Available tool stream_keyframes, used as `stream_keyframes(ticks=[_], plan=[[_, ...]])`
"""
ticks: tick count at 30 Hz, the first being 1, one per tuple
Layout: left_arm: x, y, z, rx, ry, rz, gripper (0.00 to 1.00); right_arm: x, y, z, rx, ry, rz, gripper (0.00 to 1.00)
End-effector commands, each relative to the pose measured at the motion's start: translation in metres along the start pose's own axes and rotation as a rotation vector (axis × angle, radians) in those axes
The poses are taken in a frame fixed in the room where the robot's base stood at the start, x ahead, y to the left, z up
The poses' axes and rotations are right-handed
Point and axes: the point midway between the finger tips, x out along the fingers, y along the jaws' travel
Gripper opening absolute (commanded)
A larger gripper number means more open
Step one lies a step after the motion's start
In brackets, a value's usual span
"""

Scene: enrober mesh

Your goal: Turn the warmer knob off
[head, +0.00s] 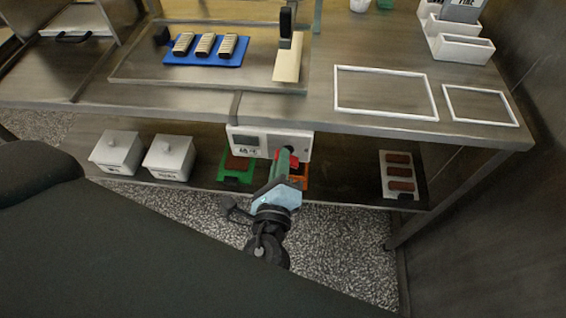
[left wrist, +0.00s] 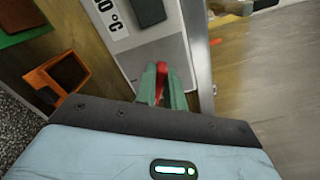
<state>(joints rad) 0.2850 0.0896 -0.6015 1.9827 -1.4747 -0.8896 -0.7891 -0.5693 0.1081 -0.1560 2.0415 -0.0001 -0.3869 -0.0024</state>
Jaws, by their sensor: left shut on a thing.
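The white control panel (head: 262,141) hangs under the table's front edge, with a display that also shows in the left wrist view (left wrist: 107,17). My left gripper (head: 286,160) reaches the right part of the panel. In the left wrist view its green fingers (left wrist: 162,85) are shut on the red warmer knob (left wrist: 161,78), which stands out from the white panel face. The fingers hide much of the knob, so its exact setting cannot be read. My right gripper is not in view.
Below the panel, a green holder (head: 236,168) and an orange holder (head: 303,178) stand on the lower shelf. Two white lidded boxes (head: 168,158) are to their left. A white tray with brown bars (head: 384,187) is at the right. A blue mat (head: 207,60) lies on the table.

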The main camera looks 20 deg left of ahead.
Motion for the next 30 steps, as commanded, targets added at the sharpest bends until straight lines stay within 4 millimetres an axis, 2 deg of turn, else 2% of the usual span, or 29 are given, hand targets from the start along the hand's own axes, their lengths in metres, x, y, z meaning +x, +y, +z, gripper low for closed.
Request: stream_keyframes(ticks=[6, 15, 21, 30], plan=[[-0.001, 0.007, -0.003, -0.204, 0.001, 0.006, 0.00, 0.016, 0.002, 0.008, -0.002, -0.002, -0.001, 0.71], [-0.001, 0.009, -0.003, -0.426, 0.000, 0.005, 0.00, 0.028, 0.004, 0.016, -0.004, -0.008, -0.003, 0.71], [-0.001, 0.009, -0.003, -0.516, 0.001, 0.004, 0.00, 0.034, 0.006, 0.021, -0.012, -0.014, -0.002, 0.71], [0.000, 0.008, -0.003, -0.570, 0.001, 0.002, 0.00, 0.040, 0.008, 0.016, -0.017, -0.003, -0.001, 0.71]])
